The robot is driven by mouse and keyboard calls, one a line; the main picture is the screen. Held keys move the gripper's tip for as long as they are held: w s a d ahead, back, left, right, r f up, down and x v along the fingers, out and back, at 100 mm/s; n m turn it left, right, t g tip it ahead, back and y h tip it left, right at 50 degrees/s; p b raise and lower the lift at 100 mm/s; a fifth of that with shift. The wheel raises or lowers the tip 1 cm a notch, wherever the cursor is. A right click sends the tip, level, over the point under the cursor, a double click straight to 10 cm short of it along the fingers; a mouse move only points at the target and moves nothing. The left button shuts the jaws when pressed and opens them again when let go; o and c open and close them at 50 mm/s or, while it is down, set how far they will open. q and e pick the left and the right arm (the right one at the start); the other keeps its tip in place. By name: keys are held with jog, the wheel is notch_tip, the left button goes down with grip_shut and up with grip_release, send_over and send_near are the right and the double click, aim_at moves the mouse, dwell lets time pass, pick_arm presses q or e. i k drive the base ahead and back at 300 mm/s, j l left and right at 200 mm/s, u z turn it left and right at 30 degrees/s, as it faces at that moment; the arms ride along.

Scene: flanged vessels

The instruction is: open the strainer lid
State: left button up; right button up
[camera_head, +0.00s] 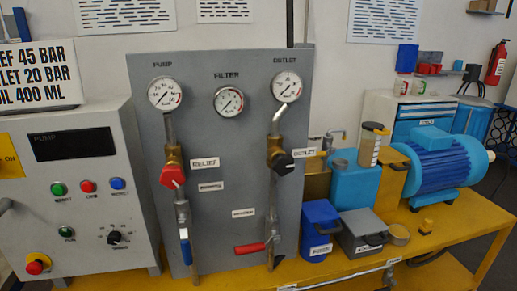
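I cannot tell for sure which thing is the strainer, as the small labels on the bench are too small to read. A grey box (362,237) with a dark handle on its front stands on the yellow bench. A blue box (320,232) with a white label stands to its left. A cylindrical container (371,146) with a dark cap stands behind them, beside a light blue tank (352,183). A round yellowish lid-like disc (399,235) lies to the right of the grey box. Neither of my grippers is in view.
A grey panel (225,150) carries gauges, a red relief knob (172,176), a black outlet knob (284,162) and lever valves. A control box (70,200) stands left. A blue motor (440,163) stands right on the yellow bench (460,215). A pipe runs along the bench front.

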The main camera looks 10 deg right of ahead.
aim_at(363, 222)
jog(key=z, duration=0.35)
jog(key=l+z, duration=0.15)
jog(key=z, duration=0.5)
jog(key=i+l, duration=0.05)
